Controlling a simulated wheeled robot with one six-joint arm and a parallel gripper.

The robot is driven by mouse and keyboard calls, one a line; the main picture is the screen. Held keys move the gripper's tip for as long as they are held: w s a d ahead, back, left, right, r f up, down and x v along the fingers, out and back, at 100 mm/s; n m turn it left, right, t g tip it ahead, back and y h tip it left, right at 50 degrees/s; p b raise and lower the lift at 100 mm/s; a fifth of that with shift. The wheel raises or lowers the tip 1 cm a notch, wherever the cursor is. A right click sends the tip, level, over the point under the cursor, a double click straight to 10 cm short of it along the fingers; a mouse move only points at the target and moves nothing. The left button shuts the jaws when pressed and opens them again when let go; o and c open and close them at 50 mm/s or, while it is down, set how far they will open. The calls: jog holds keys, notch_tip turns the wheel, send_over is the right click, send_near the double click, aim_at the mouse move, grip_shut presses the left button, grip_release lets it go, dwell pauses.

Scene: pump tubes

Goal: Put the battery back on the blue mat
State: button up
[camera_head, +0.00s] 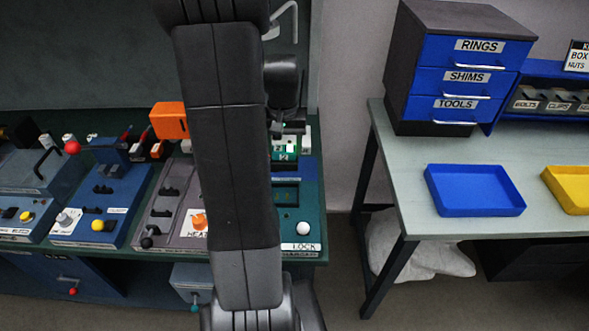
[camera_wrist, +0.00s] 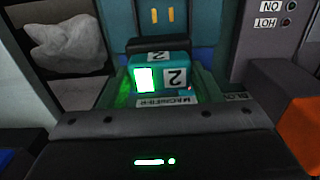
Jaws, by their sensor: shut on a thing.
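A teal block marked 2, which looks like the battery (camera_head: 284,155), is at the back of the right-hand bench unit in the head view. In the wrist view the battery (camera_wrist: 176,77) shows a lit green-white window and a white label with a 2. My gripper (camera_head: 289,129) is over the battery in the head view and shut on it. The fingertips cannot be made out clearly in either view. A shallow blue tray (camera_head: 475,190) lies on the pale table at the right; I see no separate blue mat.
The pale table (camera_head: 420,222) stands right of the bench, across a gap. A yellow tray (camera_head: 570,187) and a drawer cabinet (camera_head: 462,70) are on it. An orange block (camera_head: 167,120) and several bench units with knobs lie left of my arm.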

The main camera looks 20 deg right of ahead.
jog(key=w+d+f+b, duration=0.3)
jog(key=w+d, duration=0.4)
jog(key=w, duration=0.3)
jog(key=f, duration=0.6)
jog(key=f+p, duration=0.1)
jog(key=f, duration=0.2)
jog(key=shift+s+d+f, duration=0.1)
jog(key=shift+d+f, duration=0.1)
jog(key=shift+d, duration=0.15)
jog(key=shift+f, duration=0.25)
jog(key=o, duration=1.3)
jog(key=shift+r, duration=0.15)
